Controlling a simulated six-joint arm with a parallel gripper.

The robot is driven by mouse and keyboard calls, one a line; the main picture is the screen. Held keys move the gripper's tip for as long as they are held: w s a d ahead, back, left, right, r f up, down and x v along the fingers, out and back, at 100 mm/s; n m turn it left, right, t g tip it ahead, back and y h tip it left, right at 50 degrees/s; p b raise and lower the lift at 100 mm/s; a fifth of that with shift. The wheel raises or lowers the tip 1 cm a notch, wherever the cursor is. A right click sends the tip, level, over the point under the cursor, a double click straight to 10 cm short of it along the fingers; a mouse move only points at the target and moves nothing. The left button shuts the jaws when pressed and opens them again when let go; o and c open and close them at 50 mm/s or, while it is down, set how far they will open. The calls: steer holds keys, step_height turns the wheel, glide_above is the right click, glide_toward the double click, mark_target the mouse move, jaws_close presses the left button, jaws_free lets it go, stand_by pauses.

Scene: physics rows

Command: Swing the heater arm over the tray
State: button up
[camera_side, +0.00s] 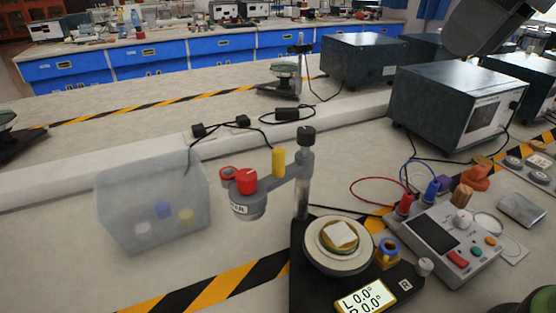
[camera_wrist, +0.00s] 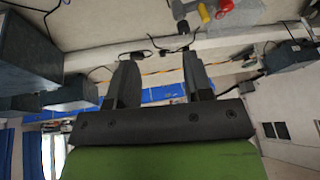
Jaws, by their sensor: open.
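The grey heater arm (camera_side: 283,177) is clamped on an upright post (camera_side: 302,190) and points left, away from the tray. Its round head (camera_side: 248,204) has a red cap, and a yellow peg (camera_side: 279,162) stands on the arm. The round tray (camera_side: 345,265) sits on a black base to the right of the post, with a small white piece (camera_side: 340,234) on it. My gripper (camera_wrist: 160,60) is open and empty in the wrist view. The yellow peg (camera_wrist: 204,13) and red cap (camera_wrist: 225,5) show beyond its fingers, apart from them.
A translucent bin (camera_side: 150,215) stands left of the heater head. A control box (camera_side: 452,240) with red and blue leads stands right of the base. A large dark instrument (camera_side: 445,110) stands behind. Bare bench lies in front of the bin.

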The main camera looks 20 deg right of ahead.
steer(key=w+a+n+g, duration=0.2)
steer(key=w+a+n, duration=0.1)
steer(key=w, duration=0.3)
steer(key=n+g+h, duration=0.2)
steer(key=n, duration=0.5)
glide_above(279, 150)
steer(key=f, duration=0.9)
steer(key=shift+d+f, duration=0.2)
steer(key=shift+f, duration=0.05)
steer(key=shift+a+f, duration=0.15)
steer(key=shift+f, duration=0.2)
step_height(279, 150, down, 10)
steer(key=shift+r, duration=0.2)
jaws_close()
